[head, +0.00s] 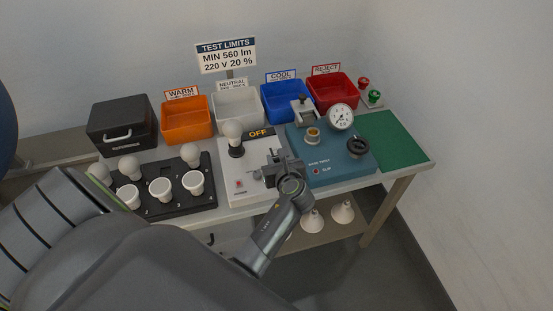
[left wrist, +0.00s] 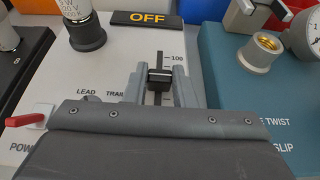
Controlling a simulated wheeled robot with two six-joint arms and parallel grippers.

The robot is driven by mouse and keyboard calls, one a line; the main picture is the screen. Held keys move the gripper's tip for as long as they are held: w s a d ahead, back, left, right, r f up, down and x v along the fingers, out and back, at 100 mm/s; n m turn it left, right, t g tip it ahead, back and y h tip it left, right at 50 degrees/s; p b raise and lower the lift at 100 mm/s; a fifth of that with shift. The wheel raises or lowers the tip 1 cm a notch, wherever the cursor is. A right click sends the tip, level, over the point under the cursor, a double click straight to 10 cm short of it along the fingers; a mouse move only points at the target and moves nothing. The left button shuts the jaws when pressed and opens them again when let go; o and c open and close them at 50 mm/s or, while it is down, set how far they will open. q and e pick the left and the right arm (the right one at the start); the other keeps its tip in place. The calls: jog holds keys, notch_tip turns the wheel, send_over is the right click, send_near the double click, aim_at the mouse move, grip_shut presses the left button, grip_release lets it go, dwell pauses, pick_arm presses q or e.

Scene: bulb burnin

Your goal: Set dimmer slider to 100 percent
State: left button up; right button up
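The dimmer slider has a black knob (left wrist: 160,78) in a vertical slot on the white panel (left wrist: 110,65). In the left wrist view it sits below the "100" mark at the top of the scale. In the head view my left gripper (head: 284,168) is over the right side of the white panel (head: 236,192) and hides the slider. The display (head: 259,133) reads OFF. My right gripper is not in view.
A bulb (head: 233,132) stands in a socket on the panel, left of the display. A red power switch (left wrist: 25,120) is at the panel's left. The blue twist station (head: 330,167) is close on the right. A black bulb tray (head: 175,206) is on the left.

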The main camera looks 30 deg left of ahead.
aim_at(272, 153)
pick_arm(q)
grip_shut()
jog(key=shift+w+a, duration=0.1)
jog(key=w+a+p, duration=0.2)
jog(key=w+a, duration=0.1)
jog(key=shift+a, duration=0.2)
jog(key=shift+a+p, duration=0.15)
jog(key=shift+p, duration=0.15)
jog(key=shift+r, duration=0.1)
jog(key=shift+o, duration=0.7)
grip_release()
jog(key=o, duration=0.4)
jog(key=shift+w+a, duration=0.1)
jog(key=shift+w, duration=0.1)
jog(key=shift+o, duration=0.2)
